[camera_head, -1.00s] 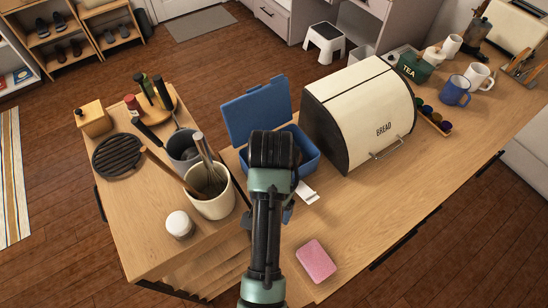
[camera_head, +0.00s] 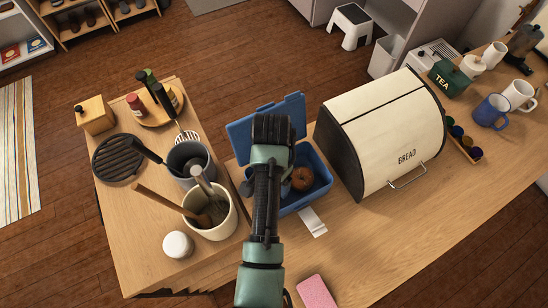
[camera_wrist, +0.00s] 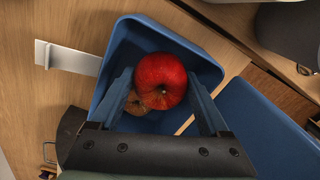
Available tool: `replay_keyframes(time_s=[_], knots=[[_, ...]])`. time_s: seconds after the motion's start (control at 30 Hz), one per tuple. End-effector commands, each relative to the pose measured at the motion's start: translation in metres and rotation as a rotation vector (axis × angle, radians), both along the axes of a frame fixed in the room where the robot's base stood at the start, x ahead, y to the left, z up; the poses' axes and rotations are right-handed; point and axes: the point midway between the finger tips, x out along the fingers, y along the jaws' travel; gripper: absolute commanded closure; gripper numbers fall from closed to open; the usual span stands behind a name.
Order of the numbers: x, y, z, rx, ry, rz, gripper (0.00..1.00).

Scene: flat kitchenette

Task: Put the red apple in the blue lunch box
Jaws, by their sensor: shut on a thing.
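The red apple (camera_wrist: 161,76) is between the fingers of my gripper (camera_wrist: 160,82) in the wrist view, with a finger on either side. It is over the open blue lunch box (camera_wrist: 208,62); its exact height is hard to tell. A brownish round item (camera_wrist: 137,103) lies in the box, partly behind the apple. In the head view the lunch box (camera_head: 322,180) stands on the wooden counter with its lid (camera_head: 241,138) raised. A brownish round item (camera_head: 302,179) shows inside it. My arm hides most of the gripper and the apple there.
A cream bread box (camera_head: 385,130) stands close to the right of the lunch box. A cream utensil crock (camera_head: 211,225) and a grey pot (camera_head: 190,163) stand to its left. A white tag-like strip (camera_head: 312,221) and a pink sponge (camera_head: 316,292) lie in front.

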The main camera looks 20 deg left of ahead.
Motion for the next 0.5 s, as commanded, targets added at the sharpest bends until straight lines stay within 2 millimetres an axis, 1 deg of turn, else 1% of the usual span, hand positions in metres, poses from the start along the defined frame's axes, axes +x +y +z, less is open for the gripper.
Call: replay_keyframes(time_s=[0.2, 0.3, 0.5], knots=[[-0.001, -0.001, -0.03, -0.001, 0.003, 0.0, 0.82], [0.0, 0.0, -0.04, -0.001, 0.001, 0.0, 0.82], [0.0, 0.0, -0.043, 0.0, -0.001, 0.0, 0.82]])
